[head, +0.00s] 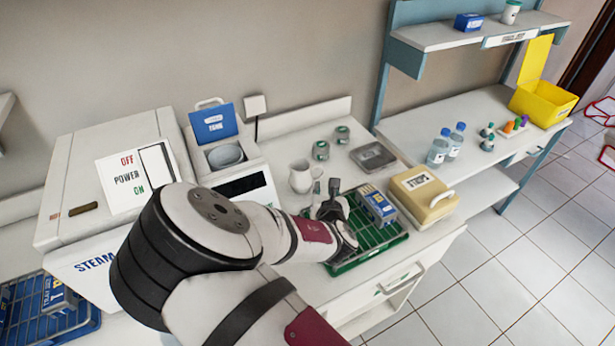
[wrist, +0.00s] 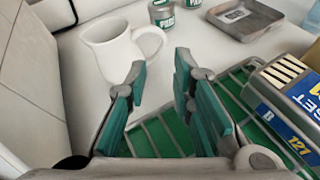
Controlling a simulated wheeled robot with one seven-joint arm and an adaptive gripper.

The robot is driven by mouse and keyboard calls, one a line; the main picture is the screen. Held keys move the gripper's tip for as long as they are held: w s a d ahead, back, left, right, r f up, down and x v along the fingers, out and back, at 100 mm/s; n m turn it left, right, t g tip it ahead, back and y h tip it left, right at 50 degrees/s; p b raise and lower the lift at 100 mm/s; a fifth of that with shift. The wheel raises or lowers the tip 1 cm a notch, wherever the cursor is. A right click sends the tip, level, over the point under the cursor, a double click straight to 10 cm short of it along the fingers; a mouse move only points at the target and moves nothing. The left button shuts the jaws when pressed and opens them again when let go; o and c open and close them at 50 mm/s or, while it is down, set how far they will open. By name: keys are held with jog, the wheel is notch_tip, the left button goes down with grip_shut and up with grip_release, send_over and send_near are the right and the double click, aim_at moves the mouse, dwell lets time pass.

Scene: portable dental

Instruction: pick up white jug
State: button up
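The white jug (head: 301,177) stands upright on the white counter, to the right of the white tank unit. In the wrist view the jug (wrist: 115,50) is ahead and to the left, with its handle on its right side. My gripper (wrist: 155,75) is open and empty, its green-padded fingers apart. In the head view my gripper (head: 326,192) is just right of the jug, partly hidden by my arm.
A green rack (head: 385,242) with a blue cassette (head: 377,204) lies beside my gripper. Two labelled tins (head: 321,150) and a metal tray (head: 373,156) stand behind. A beige box (head: 425,192) is to the right. The tank unit (head: 235,160) borders the jug's left.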

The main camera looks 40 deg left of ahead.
aim_at(322, 174)
jog(key=b+x, duration=0.3)
jog(key=x, duration=0.2)
jog(key=shift+w+f+b, duration=0.2)
jog(key=shift+w+b, duration=0.1)
jog(key=b+x, duration=0.5)
jog(key=shift+w+a+f, duration=0.1)
jog(key=shift+w+a, duration=0.05)
jog(key=shift+a, duration=0.2)
grip_shut()
